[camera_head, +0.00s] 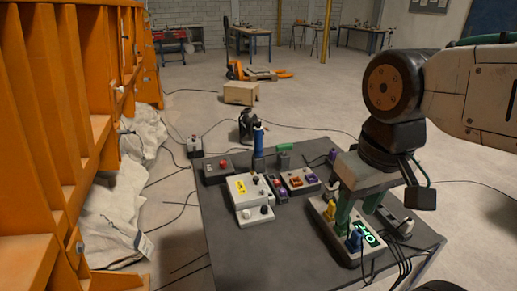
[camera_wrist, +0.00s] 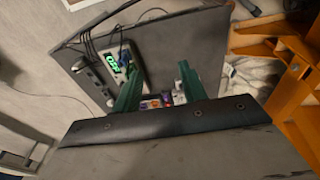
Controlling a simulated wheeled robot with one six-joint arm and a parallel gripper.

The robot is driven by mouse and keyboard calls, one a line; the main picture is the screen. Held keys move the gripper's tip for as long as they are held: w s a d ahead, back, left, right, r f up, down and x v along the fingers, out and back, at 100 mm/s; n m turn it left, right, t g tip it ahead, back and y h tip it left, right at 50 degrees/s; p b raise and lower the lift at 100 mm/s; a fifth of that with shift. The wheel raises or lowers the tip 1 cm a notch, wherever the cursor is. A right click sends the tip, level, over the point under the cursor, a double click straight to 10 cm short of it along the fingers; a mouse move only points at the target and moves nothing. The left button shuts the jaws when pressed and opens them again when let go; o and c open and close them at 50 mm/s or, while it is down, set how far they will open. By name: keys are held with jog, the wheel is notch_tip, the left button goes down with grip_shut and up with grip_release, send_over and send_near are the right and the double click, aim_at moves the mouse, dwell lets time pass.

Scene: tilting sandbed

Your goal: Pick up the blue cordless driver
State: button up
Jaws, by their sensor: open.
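The table (camera_head: 222,225) carries a white box (camera_head: 250,197) with a yellow label, a box with a green display (camera_head: 369,238) below my gripper, and several small control boxes and cables. An orange frame (camera_head: 60,130) stands at left. The table's front left is clear.

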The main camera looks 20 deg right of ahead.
jog(key=o, duration=0.4)
jog(key=shift+c, duration=0.2)
jog(key=n+t+y, duration=0.2)
jog(key=n, duration=0.3)
send_over(260, 127)
jog(key=s, duration=0.2)
jog(key=f, duration=0.7)
jog(key=shift+d+f, duration=0.3)
jog(key=shift+d, duration=0.1)
jog(key=shift+t, duration=0.3)
jog(key=shift+x, duration=4)
